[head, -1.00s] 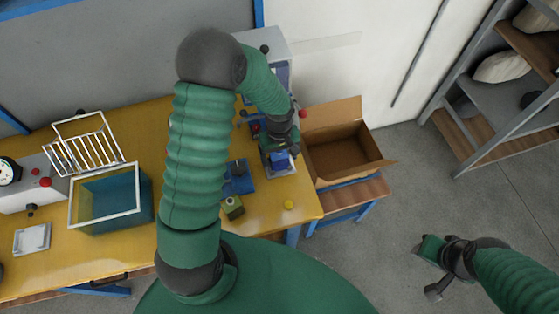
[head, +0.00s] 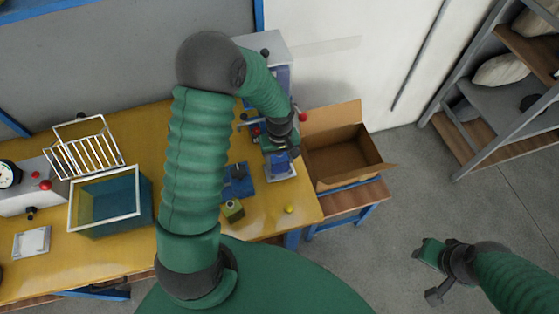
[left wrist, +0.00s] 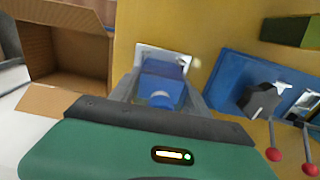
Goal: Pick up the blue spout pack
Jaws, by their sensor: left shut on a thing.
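In the head view my left gripper (head: 280,150) is at the right end of the yellow table, over a small white plate (head: 281,174). Only a little of the pack (head: 281,161) shows there below the gripper. My right gripper (head: 432,272) is off to the lower right over the floor, fingers apart and empty.
An open cardboard box (head: 345,155) stands on a low stand right of the table (head: 262,215). A blue tank (head: 110,200) and wire rack stand left.

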